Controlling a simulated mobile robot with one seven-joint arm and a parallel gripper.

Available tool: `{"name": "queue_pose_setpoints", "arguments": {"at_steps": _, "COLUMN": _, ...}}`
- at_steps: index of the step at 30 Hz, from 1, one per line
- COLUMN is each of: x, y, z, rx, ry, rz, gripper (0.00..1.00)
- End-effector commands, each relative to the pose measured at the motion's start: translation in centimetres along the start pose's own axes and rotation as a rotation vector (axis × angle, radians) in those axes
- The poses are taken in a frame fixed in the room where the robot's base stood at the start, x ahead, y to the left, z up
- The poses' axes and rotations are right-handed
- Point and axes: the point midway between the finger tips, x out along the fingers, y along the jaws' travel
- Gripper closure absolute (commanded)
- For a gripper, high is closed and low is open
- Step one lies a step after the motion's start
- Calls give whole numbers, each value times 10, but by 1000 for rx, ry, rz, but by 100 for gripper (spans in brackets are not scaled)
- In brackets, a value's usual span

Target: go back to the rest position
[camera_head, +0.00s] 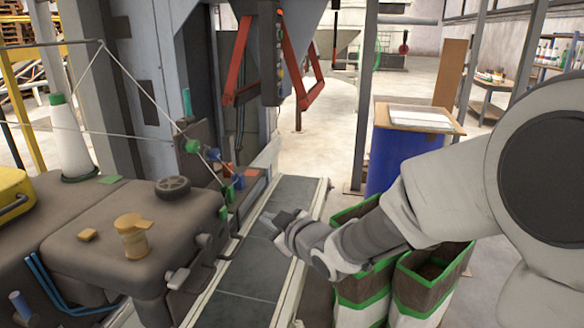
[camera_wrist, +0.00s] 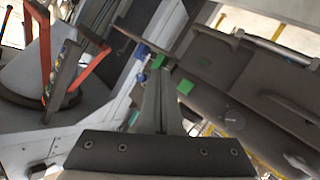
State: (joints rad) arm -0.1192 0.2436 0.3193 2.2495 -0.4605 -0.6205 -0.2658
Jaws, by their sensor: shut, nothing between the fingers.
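My gripper (camera_head: 276,219) is at the end of my arm, which reaches in from the right in the head view. It hangs over the dark conveyor belt (camera_head: 246,272), apart from the sewing machine on its left. In the wrist view my gripper's fingers (camera_wrist: 161,62) are together, with nothing between them.
The brown machine (camera_head: 125,240) with a thread cone (camera_head: 68,140) stands left of the belt. Green-edged bags (camera_head: 425,285) stand right of the belt, under my arm. A blue drum (camera_head: 398,150) stands behind them. Red bars (camera_head: 240,60) hang above the belt's far end.

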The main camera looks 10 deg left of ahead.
Motion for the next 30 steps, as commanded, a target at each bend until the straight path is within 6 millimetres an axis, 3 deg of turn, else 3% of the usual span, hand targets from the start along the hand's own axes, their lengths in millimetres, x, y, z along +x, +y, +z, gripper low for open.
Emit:
{"name": "queue_pose_setpoints", "arguments": {"at_steps": 5, "x": -28, "y": 28, "z": 10, "rx": 26, "ry": -114, "rz": 65, "gripper": 100}}
{"name": "queue_pose_setpoints", "arguments": {"at_steps": 12, "x": -114, "y": 74, "z": 41, "rx": 165, "ry": -386, "rz": 215, "gripper": 100}}
{"name": "queue_pose_setpoints", "arguments": {"at_steps": 16, "x": -168, "y": 84, "z": 56, "rx": 279, "ry": -514, "rz": 290, "gripper": 100}}
{"name": "queue_pose_setpoints", "arguments": {"at_steps": 23, "x": -264, "y": 72, "z": 77, "rx": 528, "ry": -698, "rz": 387, "gripper": 100}}
{"name": "queue_pose_setpoints", "arguments": {"at_steps": 27, "x": -315, "y": 47, "z": 85, "rx": 692, "ry": -780, "rz": 412, "gripper": 100}}
{"name": "queue_pose_setpoints", "arguments": {"at_steps": 30, "x": -341, "y": 28, "z": 88, "rx": 793, "ry": -823, "rz": 412, "gripper": 100}}
